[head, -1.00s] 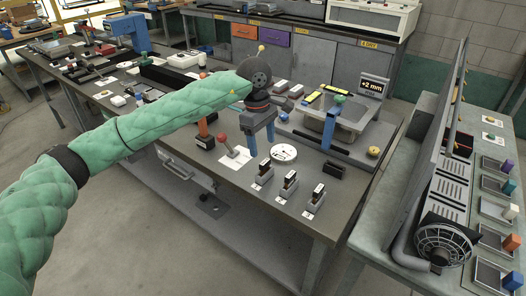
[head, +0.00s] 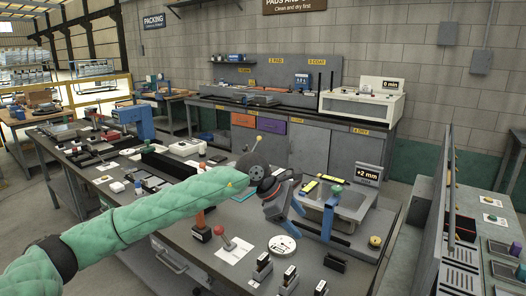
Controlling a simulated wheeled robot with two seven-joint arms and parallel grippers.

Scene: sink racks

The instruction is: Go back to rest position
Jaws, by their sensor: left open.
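My left arm, in a green quilted sleeve, reaches in from the lower left of the head view, over the grey workbench (head: 205,262). My right gripper is not in view.
Several small black-and-grey stands line the front edge. A side bench with a dark upright panel (head: 447,195) stands at right.

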